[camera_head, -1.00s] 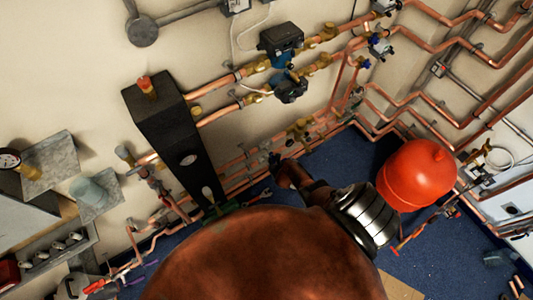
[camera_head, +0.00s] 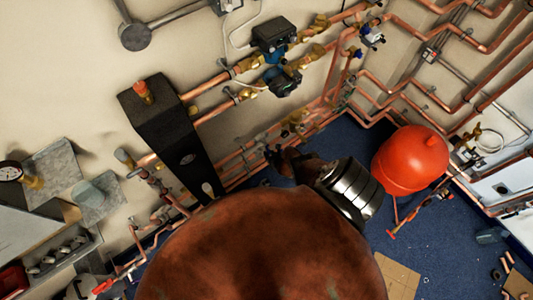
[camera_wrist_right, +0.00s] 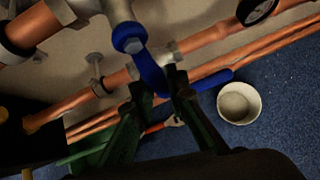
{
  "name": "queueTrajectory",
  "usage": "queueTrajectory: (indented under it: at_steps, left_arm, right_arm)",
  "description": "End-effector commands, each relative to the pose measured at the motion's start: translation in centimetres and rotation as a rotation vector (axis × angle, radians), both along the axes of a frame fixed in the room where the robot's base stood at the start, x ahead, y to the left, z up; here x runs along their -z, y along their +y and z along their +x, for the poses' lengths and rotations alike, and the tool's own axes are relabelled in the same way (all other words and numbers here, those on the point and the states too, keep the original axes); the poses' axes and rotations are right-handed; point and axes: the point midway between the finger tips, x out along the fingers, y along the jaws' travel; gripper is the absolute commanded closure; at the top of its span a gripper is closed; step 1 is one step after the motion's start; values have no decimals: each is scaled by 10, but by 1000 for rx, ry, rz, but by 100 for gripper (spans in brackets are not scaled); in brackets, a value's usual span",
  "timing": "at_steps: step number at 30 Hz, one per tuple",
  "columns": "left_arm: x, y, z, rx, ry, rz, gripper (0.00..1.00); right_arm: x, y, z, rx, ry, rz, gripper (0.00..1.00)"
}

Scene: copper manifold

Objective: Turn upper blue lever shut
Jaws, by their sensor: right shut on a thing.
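In the right wrist view a blue lever (camera_wrist_right: 150,72) hangs from the blue hub of a grey valve (camera_wrist_right: 120,12) and runs down at a slant. My right gripper (camera_wrist_right: 157,82) has its two dark fingers on either side of the lever and is shut on it. The part of the lever between the fingers is partly hidden. A further blue piece (camera_wrist_right: 213,80) shows right of the fingers; I cannot tell whether it belongs to the same lever. In the head view my right gripper (camera_head: 273,157) is small and dark by the low wall pipes, and the lever cannot be made out. My left gripper is not in view.
Copper pipes (camera_wrist_right: 215,35) run close behind the fingers. A white cup or bucket (camera_wrist_right: 239,102) stands on the blue floor. A black manifold block (camera_head: 170,130) and a red tank (camera_head: 410,160) flank the right gripper in the head view.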

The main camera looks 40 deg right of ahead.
Motion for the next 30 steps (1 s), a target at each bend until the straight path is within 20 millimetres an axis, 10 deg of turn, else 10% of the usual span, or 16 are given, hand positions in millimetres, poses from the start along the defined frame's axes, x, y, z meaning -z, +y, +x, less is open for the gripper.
queueTrajectory:
  at_steps: [18, 19, 30]
  left_arm:
    - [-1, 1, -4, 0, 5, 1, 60]
    - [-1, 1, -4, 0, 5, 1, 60]
    - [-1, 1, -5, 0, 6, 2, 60]
  right_arm:
    - [1, 7, -1, 4, -8, 26, 100]
    - [1, 7, -1, 4, -8, 26, 85]
    - [1, 3, -4, 7, -4, 19, 69]
